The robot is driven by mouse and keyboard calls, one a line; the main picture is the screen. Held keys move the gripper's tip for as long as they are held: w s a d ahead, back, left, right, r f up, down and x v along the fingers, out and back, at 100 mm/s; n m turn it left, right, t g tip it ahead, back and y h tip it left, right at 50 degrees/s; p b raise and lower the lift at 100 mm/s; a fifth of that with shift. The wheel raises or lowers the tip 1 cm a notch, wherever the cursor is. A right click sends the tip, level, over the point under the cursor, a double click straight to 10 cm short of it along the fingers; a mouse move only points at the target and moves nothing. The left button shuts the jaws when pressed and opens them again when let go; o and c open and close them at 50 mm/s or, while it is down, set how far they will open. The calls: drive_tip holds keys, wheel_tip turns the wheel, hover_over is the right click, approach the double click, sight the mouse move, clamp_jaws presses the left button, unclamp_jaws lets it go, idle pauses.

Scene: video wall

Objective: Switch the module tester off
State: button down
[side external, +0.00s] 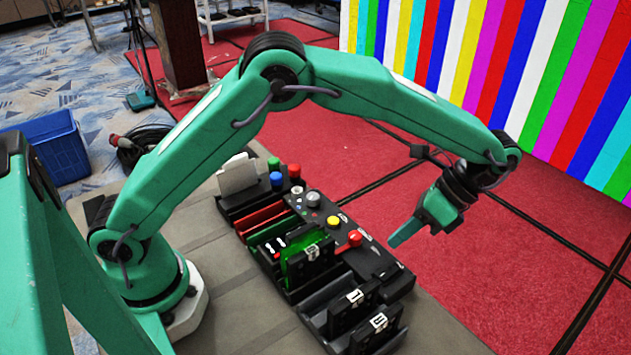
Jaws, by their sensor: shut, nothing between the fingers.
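The module tester appears to be the long black panel (380,262) on the bench, though no label confirms it. On its top are a grey knob (313,199), a yellow button (334,222) and a red button (355,238). I cannot tell which control is its switch or whether it is on. My gripper (394,243) is shut and empty. In the picture it is just right of the red button, pointing down and left. It looks apart from the panel, but its height above it is hard to judge.
Beside the panel stand a green board (300,262) in a slot and black numbered modules (352,308). Coloured caps (276,180) and white cards (237,175) are at the back. A blue crate (60,145) is at left. Red floor (480,260) lies open at right before the striped video wall (510,75).

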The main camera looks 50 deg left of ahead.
sight(397, 266)
drive_tip(key=shift+w+f, duration=0.25)
drive_tip(key=shift+f, duration=1.15)
drive_tip(key=shift+w+f, duration=0.2)
drive_tip(key=shift+f, duration=1.15)
drive_tip(key=shift+w+f, duration=0.1)
drive_tip(key=shift+f, duration=0.65)
idle(0.9)
drive_tip(key=shift+r, duration=0.15)
drive_tip(key=shift+r, duration=0.65)
drive_tip(key=shift+r, duration=0.1)
idle(0.4)
drive_tip(key=shift+s+r, duration=0.25)
drive_tip(key=shift+r, duration=0.95)
drive_tip(key=shift+s+r, duration=0.25)
drive_tip(key=shift+r, duration=0.9)
